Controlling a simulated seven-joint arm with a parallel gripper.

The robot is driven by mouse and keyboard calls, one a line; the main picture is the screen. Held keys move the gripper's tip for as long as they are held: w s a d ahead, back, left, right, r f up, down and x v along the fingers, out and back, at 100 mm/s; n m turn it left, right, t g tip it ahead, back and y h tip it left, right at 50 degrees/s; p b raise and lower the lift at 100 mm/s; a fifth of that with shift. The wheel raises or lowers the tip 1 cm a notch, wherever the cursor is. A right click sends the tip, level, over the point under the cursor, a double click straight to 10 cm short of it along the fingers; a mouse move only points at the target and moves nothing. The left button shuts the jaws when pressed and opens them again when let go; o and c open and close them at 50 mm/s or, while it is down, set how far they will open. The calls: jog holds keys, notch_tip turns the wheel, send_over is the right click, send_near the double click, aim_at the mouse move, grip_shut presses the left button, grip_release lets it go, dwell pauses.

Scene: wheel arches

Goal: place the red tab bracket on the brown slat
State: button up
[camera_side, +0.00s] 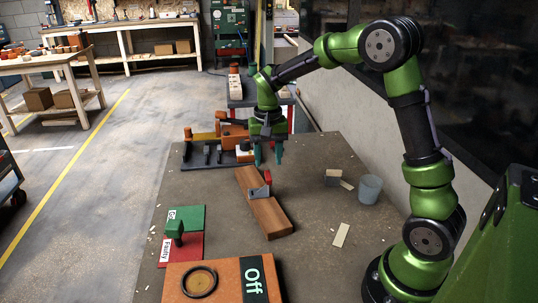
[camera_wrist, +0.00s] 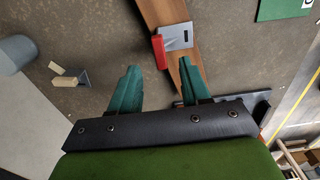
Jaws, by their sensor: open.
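The brown slat (camera_side: 268,215) lies on the table, running from back left to front right in the side view; it also shows in the wrist view (camera_wrist: 165,12). The red tab bracket, a grey plate (camera_wrist: 178,36) with a red tab (camera_wrist: 158,52), appears to rest on the slat's upper face; it also shows in the side view (camera_side: 260,191). Its red tab is at the slat's edge. My gripper (camera_side: 268,158) is open and empty above and behind the bracket. In the wrist view its green fingers (camera_wrist: 157,75) stand apart on either side below the red tab.
An orange box marked Off (camera_side: 225,282) stands in front. An orange and black fixture (camera_side: 215,148) stands behind.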

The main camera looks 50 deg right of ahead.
notch_tip(320, 180, up, 3)
jog(key=shift+r, duration=0.2)
jog(key=s+a+r+n+t+y, duration=0.1)
jog(key=s+a+r+n+t, duration=0.1)
jog(key=s+a, duration=0.4)
jog(key=s+a+r+n+t+y, duration=0.1)
jog(key=s+a+r+n+t, duration=0.2)
jog(key=s, duration=0.9)
notch_tip(320, 180, up, 3)
jog(key=a+t, duration=0.2)
jog(key=shift+a, duration=0.35)
